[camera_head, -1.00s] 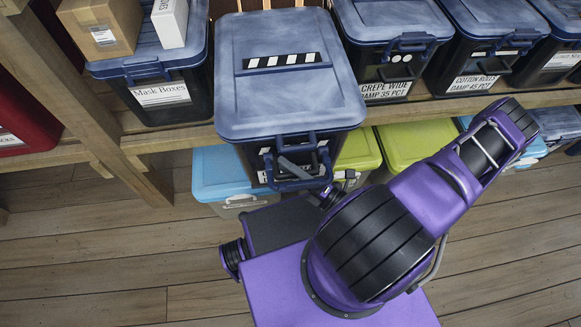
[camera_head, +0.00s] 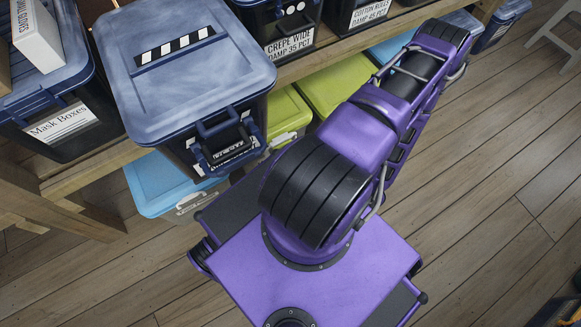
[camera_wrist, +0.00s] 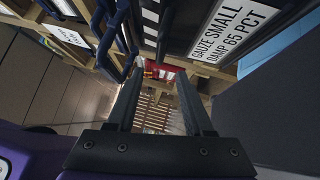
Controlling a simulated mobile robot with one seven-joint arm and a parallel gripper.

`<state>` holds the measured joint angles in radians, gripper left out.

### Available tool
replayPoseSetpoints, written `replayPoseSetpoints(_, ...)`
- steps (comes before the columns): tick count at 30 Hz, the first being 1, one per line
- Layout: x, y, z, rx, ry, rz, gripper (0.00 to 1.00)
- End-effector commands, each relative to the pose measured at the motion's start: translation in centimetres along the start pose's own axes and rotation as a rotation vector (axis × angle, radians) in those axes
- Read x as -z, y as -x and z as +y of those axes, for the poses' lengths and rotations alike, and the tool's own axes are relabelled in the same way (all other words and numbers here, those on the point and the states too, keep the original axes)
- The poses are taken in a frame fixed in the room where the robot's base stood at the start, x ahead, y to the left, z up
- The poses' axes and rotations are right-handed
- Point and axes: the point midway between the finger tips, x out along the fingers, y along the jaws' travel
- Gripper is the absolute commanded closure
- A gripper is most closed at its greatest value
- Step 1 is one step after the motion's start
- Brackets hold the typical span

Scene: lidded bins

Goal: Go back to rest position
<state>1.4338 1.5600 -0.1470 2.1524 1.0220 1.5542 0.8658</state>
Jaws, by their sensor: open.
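My gripper (camera_wrist: 158,78) shows in the wrist view with its two dark fingers apart and nothing held between them. A dark bin wall with a white label reading "GAUZE SMALL DAMP 65 PCT" (camera_wrist: 236,30) is close, at the upper right of that view. In the head view my purple arm reaches up and right over my purple base, and my gripper cannot be made out there. A large bin with a blue-grey lid (camera_head: 185,75) and a black-and-white striped strip sits on the shelf to the left. Its lid is down and its front latch handle (camera_head: 222,128) shows.
Several lidded bins line the wooden shelf (camera_head: 330,58), one labelled "Mask Boxes" (camera_head: 60,125). Below are a light-blue bin (camera_head: 160,182) and green-lidded bins (camera_head: 335,88). Wooden floor (camera_head: 480,200) is open to the right. A pale stool (camera_head: 555,40) stands at the upper right.

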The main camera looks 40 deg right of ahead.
Motion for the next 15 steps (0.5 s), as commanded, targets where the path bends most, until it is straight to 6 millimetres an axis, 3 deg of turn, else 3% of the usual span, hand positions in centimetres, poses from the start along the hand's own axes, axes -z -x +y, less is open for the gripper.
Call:
replayPoseSetpoints(6, 0.0, 2.0, 0.0, 0.001, 0.0, 0.0, 0.48)
replayPoseSetpoints(15, 0.0, 2.1, 0.0, 0.0, -0.001, 0.001, 0.48)
